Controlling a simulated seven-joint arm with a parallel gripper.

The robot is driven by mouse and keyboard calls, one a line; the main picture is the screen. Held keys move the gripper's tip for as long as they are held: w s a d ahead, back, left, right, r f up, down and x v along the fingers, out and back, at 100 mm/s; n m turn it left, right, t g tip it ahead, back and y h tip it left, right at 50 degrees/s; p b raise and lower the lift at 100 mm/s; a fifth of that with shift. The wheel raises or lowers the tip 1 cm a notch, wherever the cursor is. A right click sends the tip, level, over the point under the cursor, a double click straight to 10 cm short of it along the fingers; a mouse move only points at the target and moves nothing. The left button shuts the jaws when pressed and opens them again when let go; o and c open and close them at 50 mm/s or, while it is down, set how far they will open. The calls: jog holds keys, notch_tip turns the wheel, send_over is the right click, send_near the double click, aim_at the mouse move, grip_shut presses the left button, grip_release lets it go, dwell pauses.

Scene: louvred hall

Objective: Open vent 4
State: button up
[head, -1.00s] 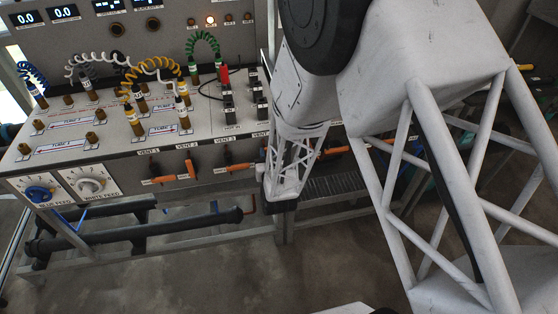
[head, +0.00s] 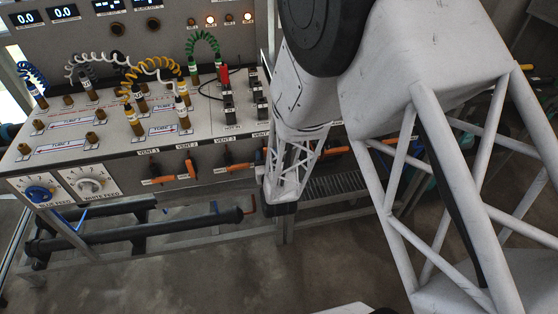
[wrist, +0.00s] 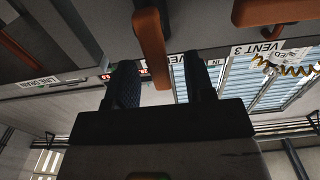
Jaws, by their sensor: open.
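In the wrist view my gripper (wrist: 160,76) is open, its two dark fingers pointing at the panel front. The vent 4 handle (wrist: 150,42), an orange lever, stands upright in that view, by the gap between the fingertips; I cannot tell whether they touch it. Its label is hidden. In the head view the VENT 4 label (head: 262,134) shows on the panel edge, but my arm covers most of the area below it. In the lamp row above, the second lamp (head: 210,20) and fourth lamp (head: 248,17) glow.
The vent 3 handle (head: 240,166) lies crosswise left of my arm, as does the vent 1 handle (head: 163,180). The vent 2 handle (head: 190,168) points up and down. Another orange lever (head: 335,150) is to the right. Dark pipes (head: 140,232) run below the panel.

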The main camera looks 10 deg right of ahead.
jog(key=s, duration=0.6)
dwell(0.3)
jog(key=shift+s, duration=0.2)
jog(key=s, duration=0.7)
jog(key=shift+s, duration=0.35)
